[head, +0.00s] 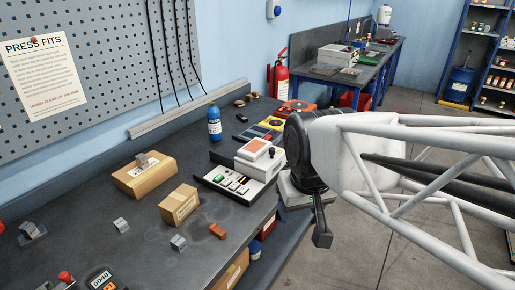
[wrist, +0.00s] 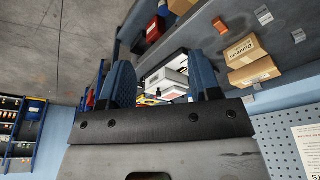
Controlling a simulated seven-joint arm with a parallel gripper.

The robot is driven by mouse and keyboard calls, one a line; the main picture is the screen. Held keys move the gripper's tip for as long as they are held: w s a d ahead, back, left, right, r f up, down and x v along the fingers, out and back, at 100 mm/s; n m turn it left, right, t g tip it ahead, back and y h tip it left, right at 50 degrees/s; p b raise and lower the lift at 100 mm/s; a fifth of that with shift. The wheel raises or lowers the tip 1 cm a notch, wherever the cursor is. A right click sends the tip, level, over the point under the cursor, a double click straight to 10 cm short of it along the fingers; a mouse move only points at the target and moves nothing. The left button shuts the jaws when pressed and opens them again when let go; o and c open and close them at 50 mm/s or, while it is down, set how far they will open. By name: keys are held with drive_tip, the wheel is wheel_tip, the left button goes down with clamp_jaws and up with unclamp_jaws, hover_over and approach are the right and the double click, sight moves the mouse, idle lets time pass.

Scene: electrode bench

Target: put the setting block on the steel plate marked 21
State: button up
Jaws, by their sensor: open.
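No marking 21 is legible in either view, so I cannot tell which piece is the steel plate. Several small grey metal pieces lie on the dark bench: one (head: 121,225) at left, one (head: 178,243) nearer the front, and one on a cardboard box. A small reddish-brown block (head: 217,230) lies near the front edge; it also shows in the wrist view (wrist: 219,25). I cannot tell which piece is the setting block. My gripper (head: 322,232) hangs beyond the bench's right edge, away from these pieces. In the wrist view its blue fingers (wrist: 160,65) are apart, with nothing between them.
Two cardboard boxes (head: 145,178) (head: 179,205) stand mid-bench. A white-and-red device (head: 258,158) and a panel with keys (head: 228,181) are near my gripper. A blue bottle (head: 214,122) stands behind. A numeric display (head: 101,279) is at the front. Bench between boxes and front pieces is partly clear.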

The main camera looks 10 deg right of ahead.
drive_tip(key=shift+m, duration=0.4)
drive_tip(key=s, duration=0.1)
drive_tip(key=s+d+f, duration=0.1)
drive_tip(key=s+d, duration=0.1)
drive_tip(key=shift+s+f, duration=0.15)
drive_tip(key=shift+s, duration=0.1)
